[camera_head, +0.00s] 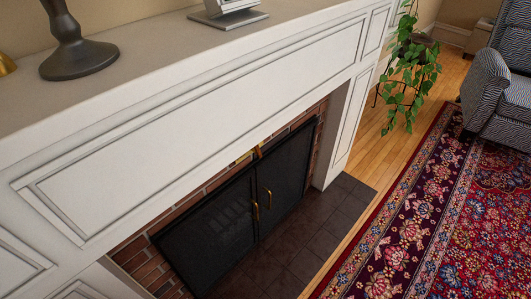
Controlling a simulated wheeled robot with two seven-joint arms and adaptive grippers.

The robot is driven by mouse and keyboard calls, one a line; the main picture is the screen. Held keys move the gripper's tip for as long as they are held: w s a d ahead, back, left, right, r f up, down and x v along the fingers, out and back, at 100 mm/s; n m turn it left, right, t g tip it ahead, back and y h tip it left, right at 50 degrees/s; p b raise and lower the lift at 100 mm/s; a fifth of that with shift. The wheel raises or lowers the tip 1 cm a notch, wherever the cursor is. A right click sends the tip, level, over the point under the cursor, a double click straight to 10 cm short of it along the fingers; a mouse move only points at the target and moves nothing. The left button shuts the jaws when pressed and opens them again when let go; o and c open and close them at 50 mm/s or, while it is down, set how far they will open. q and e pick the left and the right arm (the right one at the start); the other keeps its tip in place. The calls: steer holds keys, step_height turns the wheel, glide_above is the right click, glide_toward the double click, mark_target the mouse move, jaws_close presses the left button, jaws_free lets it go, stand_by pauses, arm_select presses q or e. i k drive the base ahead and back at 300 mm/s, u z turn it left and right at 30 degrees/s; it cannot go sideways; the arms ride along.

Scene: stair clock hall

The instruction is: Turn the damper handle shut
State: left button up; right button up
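A white fireplace surround (200,130) runs diagonally across the view, with a brick-lined opening (205,185) below it. A small brass-coloured piece (258,150) shows at the top of the opening, just under the white panel and above the screen; it may be the damper handle, but it is too small and partly hidden to tell its setting. A black two-door fire screen (210,232) stands in front of the opening, its doors closed together, with two brass pulls (269,199) near the middle. Neither of my grippers is in view.
The mantel shelf (150,62) holds a dark candlestick-like base (78,58) and a grey stand (228,14). A dark tile hearth (315,235) lies in front. Right of it are a red patterned rug (430,220), a leafy plant (408,75) and a striped armchair (500,95).

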mark_target(257, 149)
steer(key=u, duration=0.05)
steer(key=k, duration=1.2)
steer(key=z, duration=0.75)
steer(key=i, duration=1.3)
steer(key=u, duration=0.9)
steer(key=i, duration=0.6)
steer(key=u, duration=0.65)
